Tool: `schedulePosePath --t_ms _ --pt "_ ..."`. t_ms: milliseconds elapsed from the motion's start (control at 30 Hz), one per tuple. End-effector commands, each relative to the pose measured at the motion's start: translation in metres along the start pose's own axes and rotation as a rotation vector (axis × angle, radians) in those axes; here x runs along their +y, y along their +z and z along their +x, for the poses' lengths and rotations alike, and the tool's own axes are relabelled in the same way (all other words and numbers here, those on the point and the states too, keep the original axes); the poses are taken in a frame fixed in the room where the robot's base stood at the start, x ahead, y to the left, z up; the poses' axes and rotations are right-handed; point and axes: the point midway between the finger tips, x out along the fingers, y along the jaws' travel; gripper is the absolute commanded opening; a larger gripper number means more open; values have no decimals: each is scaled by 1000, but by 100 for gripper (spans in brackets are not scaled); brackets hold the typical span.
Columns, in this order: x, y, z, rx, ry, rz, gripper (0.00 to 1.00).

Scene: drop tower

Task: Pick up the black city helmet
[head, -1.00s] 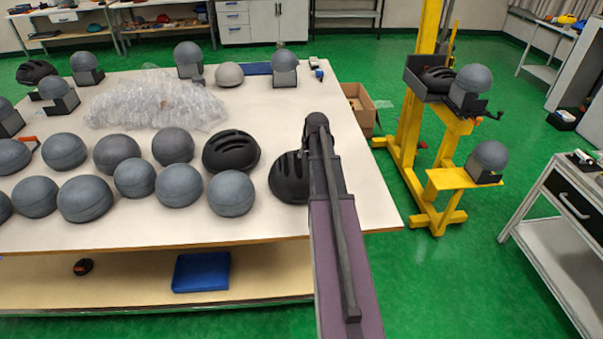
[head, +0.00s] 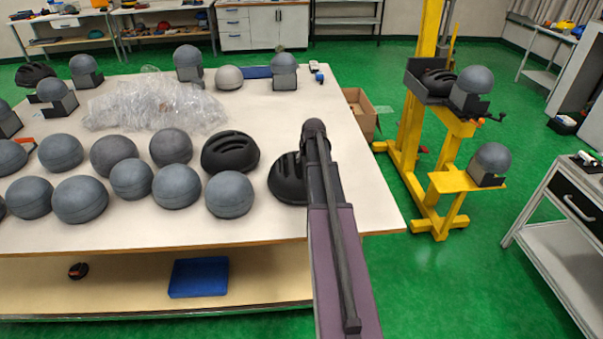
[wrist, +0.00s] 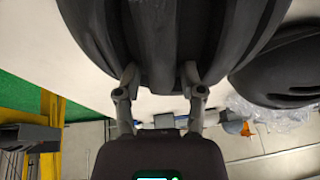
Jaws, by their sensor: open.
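A black helmet (head: 286,181) sits on the white table near its right front corner, partly hidden behind my arm in the head view. In the wrist view the same dark, ribbed shell (wrist: 165,40) fills the top middle. A second black helmet (head: 230,152) with long vents lies just left of it; it also shows at the right of the wrist view (wrist: 285,65). My gripper (wrist: 161,78) is open, with its two fingers apart at the near helmet's lower edge. Whether they touch it I cannot tell. The head view hides the fingers behind my arm.
Several grey headforms (head: 131,179) stand in rows left of the helmets. Clear plastic wrap (head: 155,102) lies behind them. A drawer cart (head: 565,205) stands at far right.

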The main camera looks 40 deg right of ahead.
Motion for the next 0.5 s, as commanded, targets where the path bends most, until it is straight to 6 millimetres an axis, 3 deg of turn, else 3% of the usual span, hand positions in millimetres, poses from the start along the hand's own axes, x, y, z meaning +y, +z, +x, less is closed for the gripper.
schedulePosePath --t_ms 167,367,500 --pt "0 0 0 0 0 0 51" --pt "0 0 0 0 0 0 0" --pt "0 0 0 0 0 1 0"
